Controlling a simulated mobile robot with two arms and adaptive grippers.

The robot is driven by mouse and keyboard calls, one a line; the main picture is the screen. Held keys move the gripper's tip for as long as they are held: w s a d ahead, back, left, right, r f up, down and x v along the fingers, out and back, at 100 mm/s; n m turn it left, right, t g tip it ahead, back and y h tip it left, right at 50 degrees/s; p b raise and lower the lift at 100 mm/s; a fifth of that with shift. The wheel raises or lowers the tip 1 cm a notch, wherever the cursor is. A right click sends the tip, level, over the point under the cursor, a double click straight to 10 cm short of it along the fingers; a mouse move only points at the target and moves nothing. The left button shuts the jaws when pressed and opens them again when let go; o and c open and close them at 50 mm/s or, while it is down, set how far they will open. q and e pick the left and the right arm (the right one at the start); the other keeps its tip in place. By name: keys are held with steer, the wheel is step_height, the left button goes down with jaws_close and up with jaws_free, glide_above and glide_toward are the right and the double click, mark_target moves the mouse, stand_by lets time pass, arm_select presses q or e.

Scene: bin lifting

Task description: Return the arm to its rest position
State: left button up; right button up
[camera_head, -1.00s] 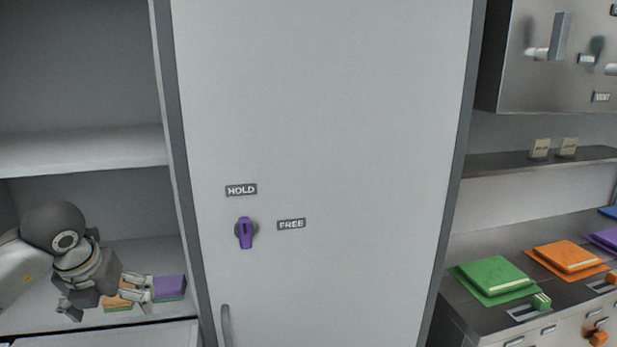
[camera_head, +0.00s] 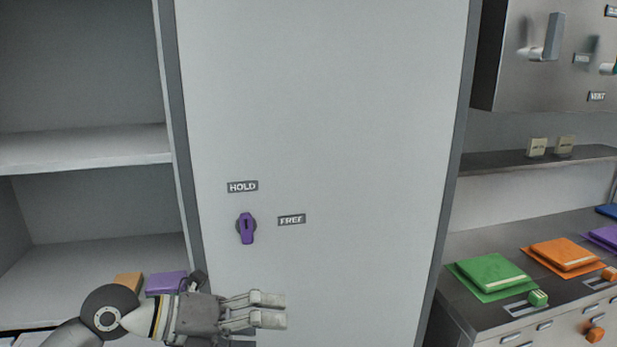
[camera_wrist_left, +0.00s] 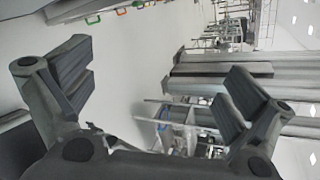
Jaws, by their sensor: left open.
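My left gripper (camera_head: 268,308) is in front of the lower part of the large grey door panel in the head view, fingers pointing right. It is empty. In the left wrist view my left gripper (camera_wrist_left: 160,95) shows its two fingers spread wide apart with nothing between them. The arm comes in from the lower left, in front of the open shelf unit. My right gripper is in neither view.
A purple knob (camera_head: 246,228) sits on the door panel (camera_head: 350,120) by HOLD and FREE labels. An orange block (camera_head: 128,281) and a purple block (camera_head: 166,282) lie on the left shelf (camera_head: 85,262). Green (camera_head: 492,272) and orange (camera_head: 565,254) pads lie on the right counter.

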arm_select(q)
steer(key=s+d+r+n+t+h, duration=0.1)
steer(key=s+d+r+n+h, duration=0.1)
steer(key=d+r+h, duration=0.25)
steer(key=w+a+r+n+t+y, duration=0.25)
steer(key=a+r+n+t, duration=0.35)
steer(key=n+t, duration=0.7)
steer(key=a+f+n+g+y, duration=0.1)
steer(key=a+f+n+y, duration=1.2)
steer(key=f+n+y, duration=0.35)
steer(key=s+a+f+n+g, duration=0.1)
steer(key=s+f+n+g, duration=0.1)
steer(key=s+f+g, duration=0.4)
steer(key=s+a+f+n+g, duration=0.1)
steer(key=s+f+n, duration=0.15)
steer(key=f, duration=0.55)
steer(key=s+d+f+g+h, duration=0.1)
steer(key=s+d+f+g, duration=0.2)
steer(key=s, duration=0.4)
steer(key=s+f+g+h, duration=0.1)
steer(key=s+f+g, duration=0.35)
steer(key=s, duration=0.35)
step_height(320, 180, down, 26)
steer(key=s, duration=0.1)
steer(key=s+a+f+g, duration=0.2)
steer(key=s+a+f, duration=0.1)
steer(key=s+f, duration=1.4)
steer(key=shift+s+f+m+b, duration=0.2)
steer(key=shift+f+m+b, duration=0.2)
steer(key=shift+f+b, duration=0.05)
